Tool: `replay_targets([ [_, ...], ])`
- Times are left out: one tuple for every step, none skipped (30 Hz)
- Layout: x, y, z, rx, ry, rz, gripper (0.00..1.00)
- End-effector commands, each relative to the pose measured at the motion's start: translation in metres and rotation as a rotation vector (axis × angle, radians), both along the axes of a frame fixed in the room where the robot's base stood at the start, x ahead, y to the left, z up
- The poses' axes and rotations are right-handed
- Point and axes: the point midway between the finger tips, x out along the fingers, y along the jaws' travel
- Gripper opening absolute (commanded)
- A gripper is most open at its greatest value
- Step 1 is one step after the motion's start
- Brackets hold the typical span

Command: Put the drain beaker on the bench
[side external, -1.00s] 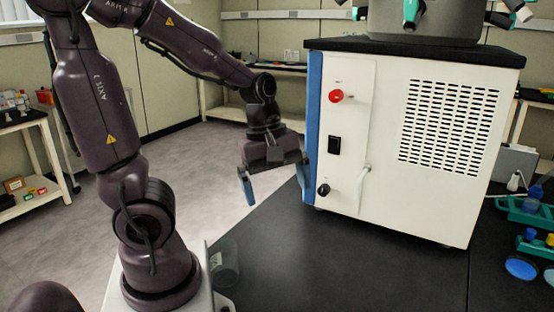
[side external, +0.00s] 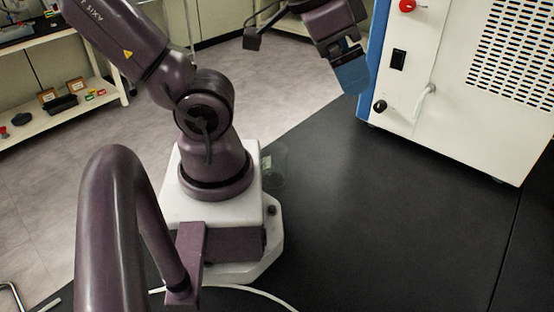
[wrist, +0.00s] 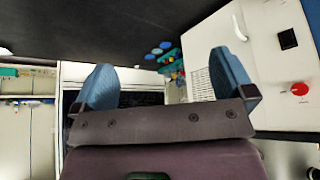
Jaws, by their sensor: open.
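The drain beaker (side external: 275,165) is a clear glass vessel standing on the black bench (side external: 400,225), close beside my arm's base in the side external view. It is faint against the dark surface, and its contents cannot be made out. My gripper (side external: 352,75) is in the air left of the freeze dryer's front, well apart from the beaker. In the wrist view, its two blue fingers (wrist: 166,82) are spread wide with nothing between them. I cannot make out the beaker in the wrist view.
The white freeze dryer (side external: 455,85) stands on the bench at the upper right, with a drain spout (side external: 425,100), black knob and red knob on its front. A white cable (side external: 245,288) lies near my base. The bench middle is clear. Shelves (side external: 55,110) stand behind at left.

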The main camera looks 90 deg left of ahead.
Motion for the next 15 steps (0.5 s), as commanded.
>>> replay_targets([
  [0.001, 0.001, -0.003, -0.003, 0.018, 0.003, 1.00],
  [0.002, 0.002, -0.007, -0.008, 0.035, 0.008, 1.00],
  [0.004, 0.005, -0.013, -0.020, 0.066, 0.022, 1.00],
  [0.005, 0.009, -0.019, -0.033, 0.095, 0.039, 1.00],
  [0.007, 0.014, -0.025, -0.051, 0.129, 0.061, 1.00],
  [0.009, 0.021, -0.036, -0.081, 0.180, 0.100, 1.00],
  [0.010, 0.028, -0.045, -0.109, 0.221, 0.141, 1.00],
  [0.011, 0.035, -0.054, -0.146, 0.265, 0.206, 1.00],
  [0.010, 0.045, -0.067, -0.201, 0.325, 0.322, 1.00],
  [0.009, 0.052, -0.076, -0.243, 0.368, 0.426, 1.00],
  [0.008, 0.060, -0.086, -0.283, 0.411, 0.543, 1.00],
  [0.005, 0.070, -0.099, -0.334, 0.464, 0.714, 1.00],
  [0.002, 0.078, -0.108, -0.367, 0.500, 0.854, 1.00],
  [-0.002, 0.086, -0.116, -0.396, 0.531, 0.998, 1.00],
  [-0.007, 0.096, -0.126, -0.426, 0.565, 1.184, 1.00],
])
